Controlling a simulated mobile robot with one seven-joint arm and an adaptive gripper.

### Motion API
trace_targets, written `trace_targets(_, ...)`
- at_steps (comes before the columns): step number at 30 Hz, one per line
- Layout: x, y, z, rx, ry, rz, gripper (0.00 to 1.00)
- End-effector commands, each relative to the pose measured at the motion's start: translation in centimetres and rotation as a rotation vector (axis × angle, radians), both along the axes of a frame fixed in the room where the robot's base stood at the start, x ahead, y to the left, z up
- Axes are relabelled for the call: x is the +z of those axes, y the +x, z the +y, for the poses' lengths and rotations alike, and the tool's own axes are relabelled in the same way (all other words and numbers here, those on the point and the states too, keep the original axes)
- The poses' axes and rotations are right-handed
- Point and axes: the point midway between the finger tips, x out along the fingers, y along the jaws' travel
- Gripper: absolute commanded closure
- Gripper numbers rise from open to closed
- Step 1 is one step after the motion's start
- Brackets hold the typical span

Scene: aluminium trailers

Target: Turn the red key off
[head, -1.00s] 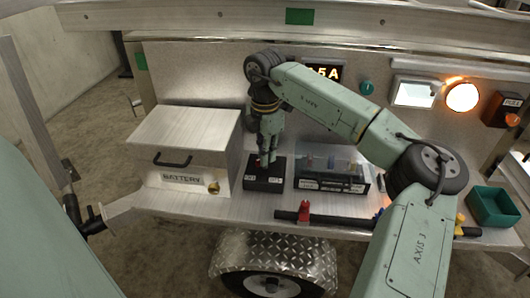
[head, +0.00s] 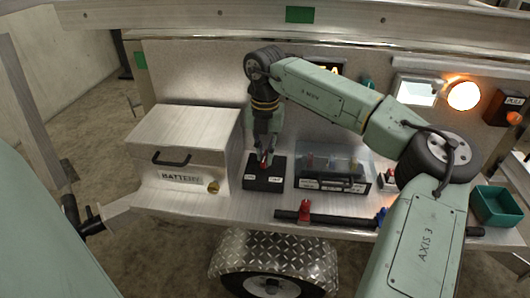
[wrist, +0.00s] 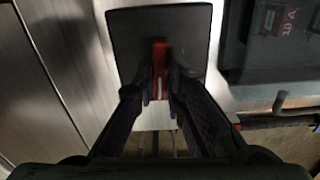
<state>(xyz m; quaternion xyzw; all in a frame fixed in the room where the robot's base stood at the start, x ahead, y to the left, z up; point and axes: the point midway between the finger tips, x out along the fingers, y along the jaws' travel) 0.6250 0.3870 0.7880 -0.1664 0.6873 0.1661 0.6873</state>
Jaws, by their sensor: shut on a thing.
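The red key (head: 265,162) stands in the top of a black switch box (head: 264,184) on the trailer deck. My gripper (head: 264,155) points down over the box and is shut on the key. In the wrist view the red key (wrist: 160,55) shows between the fingertips of my gripper (wrist: 160,90), over the black box (wrist: 126,35). Its red grip runs roughly up and down in that view. The fingers hide part of its sides. White labels are on the box's front edge in the head view.
A metal battery box (head: 185,140) stands close on the left. A clear-lidded fuse case (head: 334,184) stands close on the right. A dark bar with a red clamp (head: 305,211) lies in front. A green tray (head: 494,207) and lit orange lamp (head: 462,96) are at right.

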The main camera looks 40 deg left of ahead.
Motion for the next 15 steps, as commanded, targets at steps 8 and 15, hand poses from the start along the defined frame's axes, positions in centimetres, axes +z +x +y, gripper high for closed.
trace_targets(8,0.05,0.03,-0.01,0.263,0.0,-0.001,1.0)
trace_targets(15,0.07,0.01,0.0,0.487,0.0,0.0,1.0)
